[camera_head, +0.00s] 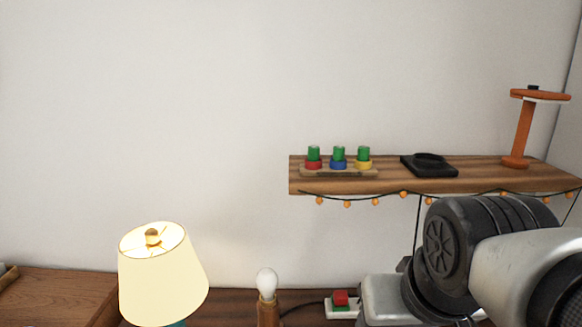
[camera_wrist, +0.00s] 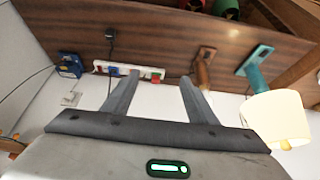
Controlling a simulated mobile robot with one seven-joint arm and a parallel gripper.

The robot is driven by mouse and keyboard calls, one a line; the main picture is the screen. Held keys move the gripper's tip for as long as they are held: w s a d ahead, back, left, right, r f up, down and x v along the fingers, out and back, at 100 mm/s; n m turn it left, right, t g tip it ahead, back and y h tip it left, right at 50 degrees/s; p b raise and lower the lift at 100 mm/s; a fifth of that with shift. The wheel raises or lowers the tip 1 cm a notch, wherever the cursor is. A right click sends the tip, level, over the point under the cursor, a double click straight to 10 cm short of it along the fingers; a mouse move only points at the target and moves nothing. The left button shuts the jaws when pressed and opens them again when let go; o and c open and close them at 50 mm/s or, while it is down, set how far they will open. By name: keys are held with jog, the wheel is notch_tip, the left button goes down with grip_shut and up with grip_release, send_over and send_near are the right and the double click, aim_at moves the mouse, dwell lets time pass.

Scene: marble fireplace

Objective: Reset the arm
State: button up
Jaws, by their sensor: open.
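My gripper (camera_wrist: 160,78) is open in the wrist view, its two grey fingers apart with nothing between them. Beyond the fingertips is a brown wooden surface with a white power strip (camera_wrist: 112,69), which looks upside down in this view. My arm (camera_head: 480,245) fills the lower right of the head view, in front of the wooden shelf (camera_head: 470,182). The fingers cannot be made out in the head view.
A lit table lamp (camera_head: 162,272), a bulb on a wooden holder (camera_head: 267,284) and a red-and-green switch (camera_head: 341,299) stand low in the head view. The shelf carries a stacking toy (camera_head: 338,162), a black object (camera_head: 428,165) and an orange stand (camera_head: 524,130). String lights (camera_head: 376,201) hang below.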

notch_tip(320, 180, up, 14)
jog(key=s+p, duration=0.1)
jog(key=p, duration=1.2)
jog(key=shift+f+p, duration=0.15)
jog(key=shift+p, duration=0.25)
